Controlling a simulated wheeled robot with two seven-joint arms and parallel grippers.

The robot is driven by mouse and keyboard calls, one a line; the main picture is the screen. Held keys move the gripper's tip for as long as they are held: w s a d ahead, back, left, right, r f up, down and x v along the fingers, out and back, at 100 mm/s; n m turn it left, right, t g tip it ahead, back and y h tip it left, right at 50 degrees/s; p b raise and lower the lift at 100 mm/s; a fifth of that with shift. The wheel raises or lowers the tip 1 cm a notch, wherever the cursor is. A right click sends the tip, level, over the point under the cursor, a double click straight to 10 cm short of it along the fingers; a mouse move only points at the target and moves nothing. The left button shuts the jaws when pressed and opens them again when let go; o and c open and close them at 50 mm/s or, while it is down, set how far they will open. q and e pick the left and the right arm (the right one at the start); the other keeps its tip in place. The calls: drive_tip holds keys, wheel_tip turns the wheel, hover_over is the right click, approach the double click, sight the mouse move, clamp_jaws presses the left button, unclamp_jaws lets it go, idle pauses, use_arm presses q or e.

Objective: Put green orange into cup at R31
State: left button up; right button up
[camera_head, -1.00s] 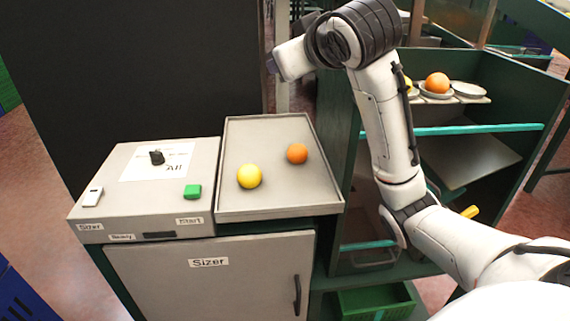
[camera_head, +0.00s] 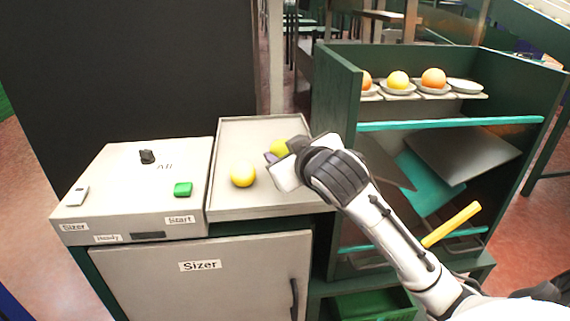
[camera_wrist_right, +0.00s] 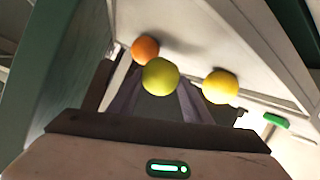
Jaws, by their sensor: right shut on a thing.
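The green orange shows yellow-green in the head view (camera_head: 280,148) and between the fingers in the right wrist view (camera_wrist_right: 160,76). My right gripper (camera_head: 273,157) is shut on it, over the tray (camera_head: 262,206); I cannot tell whether the fruit touches the tray. The gripper's own arm hides part of this spot in the head view. Several small cups stand in a row on the rack's top shelf; the rightmost cup (camera_head: 465,86) is empty and others hold fruit. No R31 label is readable. My left gripper is out of view.
A yellow orange (camera_head: 243,175) lies on the tray. An orange-coloured one (camera_wrist_right: 145,48) shows in the wrist view, hidden in the head view. The sizer panel (camera_head: 120,205) with its green button (camera_head: 183,189) is left; the green rack (camera_head: 338,110) stands right.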

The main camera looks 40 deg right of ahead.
drive_tip(key=shift+f, duration=1.25)
drive_tip(key=o, duration=1.1)
drive_tip(key=shift+f, duration=0.1)
